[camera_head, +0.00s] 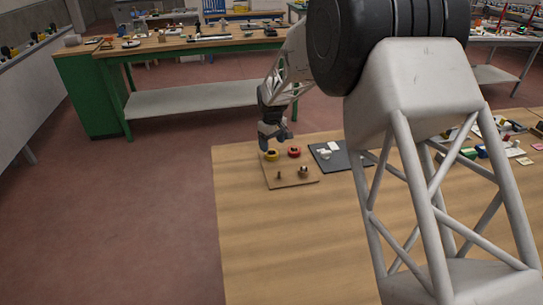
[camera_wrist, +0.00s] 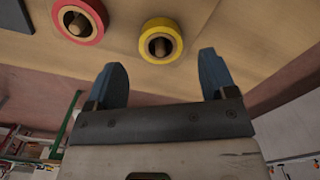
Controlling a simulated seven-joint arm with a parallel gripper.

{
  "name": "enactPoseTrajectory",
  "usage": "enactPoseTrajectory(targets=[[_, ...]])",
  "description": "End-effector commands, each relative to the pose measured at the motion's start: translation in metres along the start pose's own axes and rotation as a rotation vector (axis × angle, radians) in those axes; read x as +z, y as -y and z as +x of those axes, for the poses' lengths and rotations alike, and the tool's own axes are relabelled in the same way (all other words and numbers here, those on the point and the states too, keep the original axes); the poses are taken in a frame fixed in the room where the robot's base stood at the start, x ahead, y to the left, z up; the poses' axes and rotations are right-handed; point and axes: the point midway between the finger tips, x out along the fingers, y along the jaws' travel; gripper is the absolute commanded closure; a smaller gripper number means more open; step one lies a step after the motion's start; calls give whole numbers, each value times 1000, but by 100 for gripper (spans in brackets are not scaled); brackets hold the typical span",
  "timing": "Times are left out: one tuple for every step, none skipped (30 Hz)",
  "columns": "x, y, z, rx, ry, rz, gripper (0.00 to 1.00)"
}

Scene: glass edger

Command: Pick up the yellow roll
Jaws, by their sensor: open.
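The yellow roll (camera_wrist: 173,54) is in the wrist view, seen from above with a wooden peg through its centre. In the head view the yellow roll (camera_head: 272,155) sits on a wooden board (camera_head: 290,182) at the table's far left corner. My gripper (camera_wrist: 164,80) is open and empty, its two blue fingers apart. The roll shows beyond the fingertips, roughly in line with the gap, and is not between them. In the head view my gripper (camera_head: 276,142) is just above the roll. I cannot tell the exact clearance.
A red roll (camera_wrist: 80,20) on a peg stands beside the yellow one; it also shows in the head view (camera_head: 294,152). Two bare-looking pegs stand at the board's front. A dark mat (camera_head: 333,165) with white items lies to the right. The table's (camera_head: 285,245) near left is clear.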

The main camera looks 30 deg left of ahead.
Motion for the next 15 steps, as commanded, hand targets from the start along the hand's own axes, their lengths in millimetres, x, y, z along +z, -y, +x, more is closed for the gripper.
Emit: enactPoseTrajectory(targets=[[0,0,2,-1,1,0,22],[0,0,4,-1,1,0,22],[0,0,7,-1,2,0,22],[0,0,10,-1,2,0,22],[0,0,12,-1,2,0,22],[1,0,17,-1,2,0,22],[0,0,20,-1,2,0,22],[1,0,23,-1,1,0,22],[1,0,28,-1,1,0,22],[1,0,31,-1,2,0,22],[1,0,34,-1,2,0,22],[1,0,39,-1,1,0,22],[0,0,42,0,1,0,22],[0,0,44,0,1,0,22],[0,0,47,0,0,0,22]])
